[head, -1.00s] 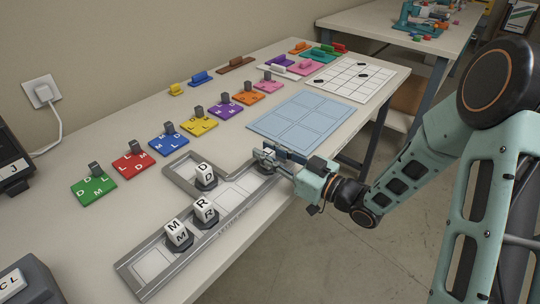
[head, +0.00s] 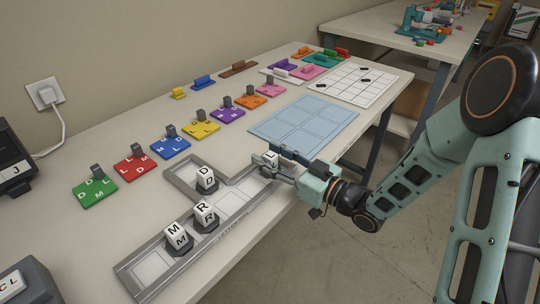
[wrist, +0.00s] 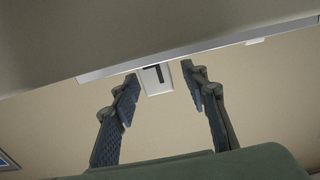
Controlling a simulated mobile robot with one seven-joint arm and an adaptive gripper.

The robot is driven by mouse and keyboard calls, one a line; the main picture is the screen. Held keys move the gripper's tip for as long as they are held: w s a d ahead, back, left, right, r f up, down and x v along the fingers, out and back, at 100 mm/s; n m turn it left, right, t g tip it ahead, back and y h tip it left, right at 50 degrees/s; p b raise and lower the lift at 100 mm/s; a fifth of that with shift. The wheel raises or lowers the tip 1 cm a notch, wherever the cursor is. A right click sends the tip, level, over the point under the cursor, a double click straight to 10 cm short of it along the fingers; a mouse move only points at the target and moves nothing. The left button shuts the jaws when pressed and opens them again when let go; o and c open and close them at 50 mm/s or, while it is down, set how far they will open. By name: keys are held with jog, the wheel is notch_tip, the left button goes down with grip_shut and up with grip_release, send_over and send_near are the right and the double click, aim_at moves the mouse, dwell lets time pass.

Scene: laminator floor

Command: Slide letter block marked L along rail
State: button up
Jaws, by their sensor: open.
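The letter block marked L (head: 270,157) is a white cube at the far right end of the grey rail (head: 160,267). In the wrist view the white block (wrist: 151,83) shows a dark letter and lies between and beyond the fingertips, with gaps on both sides. My gripper (head: 275,163) is open around that end of the rail. In the wrist view its two padded fingers (wrist: 160,80) stand apart. The gripper partly hides the block and rail end in the head view.
White blocks M (head: 177,233), R (head: 205,213) and D (head: 206,177) stand on dark bases along the rail, D in its side branch. The rail between R and L is free. A blue grid mat (head: 303,125) lies behind; coloured plates (head: 171,147) line the table.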

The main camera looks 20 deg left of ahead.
jog(key=v, duration=1.2)
